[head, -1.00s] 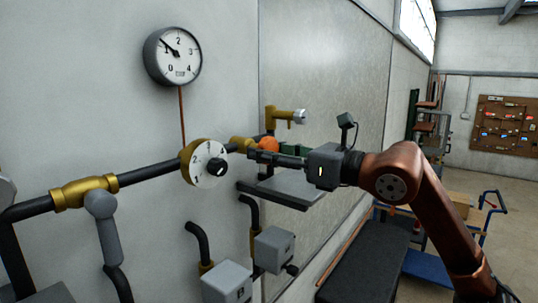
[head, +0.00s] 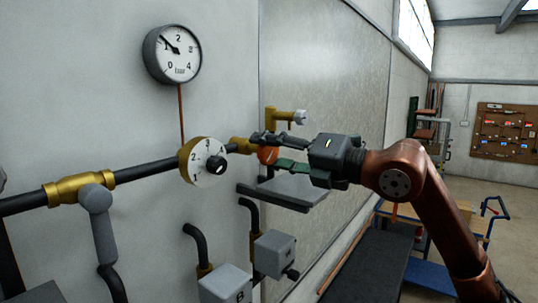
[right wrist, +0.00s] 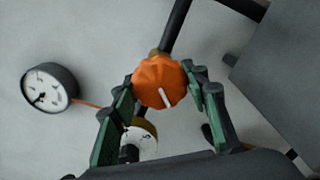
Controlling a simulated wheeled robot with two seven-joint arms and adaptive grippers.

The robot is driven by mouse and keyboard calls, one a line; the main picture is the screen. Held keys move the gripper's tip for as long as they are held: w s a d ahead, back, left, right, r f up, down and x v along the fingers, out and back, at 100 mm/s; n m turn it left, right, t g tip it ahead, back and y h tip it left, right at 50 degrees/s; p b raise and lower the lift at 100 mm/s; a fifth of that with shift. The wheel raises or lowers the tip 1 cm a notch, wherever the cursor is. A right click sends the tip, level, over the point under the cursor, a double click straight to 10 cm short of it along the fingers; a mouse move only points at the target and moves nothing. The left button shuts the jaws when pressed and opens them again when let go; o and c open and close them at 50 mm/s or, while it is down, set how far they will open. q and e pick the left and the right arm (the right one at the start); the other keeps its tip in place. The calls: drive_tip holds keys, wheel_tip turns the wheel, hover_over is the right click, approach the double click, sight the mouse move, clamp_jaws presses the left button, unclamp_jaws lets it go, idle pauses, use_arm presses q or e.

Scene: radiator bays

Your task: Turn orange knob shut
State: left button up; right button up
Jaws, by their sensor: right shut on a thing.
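The orange knob (head: 267,156) sits on the pipe at the wall, partly hidden by my right gripper (head: 271,150) in the head view. In the right wrist view the ribbed orange knob (right wrist: 158,80) lies between the two green-padded fingers of my right gripper (right wrist: 163,86). The gripper is shut on it, one finger on each side. The knob's white mark points down and slightly right in that view. My left gripper is not in view.
A white numbered dial (head: 208,162) with a brass body sits on the same pipe, left of the knob. A round gauge (head: 173,54) hangs above. A brass tap (head: 286,116) and a grey shelf (head: 285,192) are close to the gripper. Grey boxes (head: 274,255) stand below.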

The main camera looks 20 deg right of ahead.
drive_tip(key=m+b, duration=0.1)
drive_tip(key=m, duration=0.3)
drive_tip(key=shift+m, duration=0.3)
drive_tip(key=m, duration=0.4)
drive_tip(key=shift+b, duration=0.4)
drive_tip(key=shift+m, duration=0.3)
drive_tip(key=o, duration=1.2)
drive_tip(key=shift+c, duration=0.2)
drive_tip(key=v, duration=1.2)
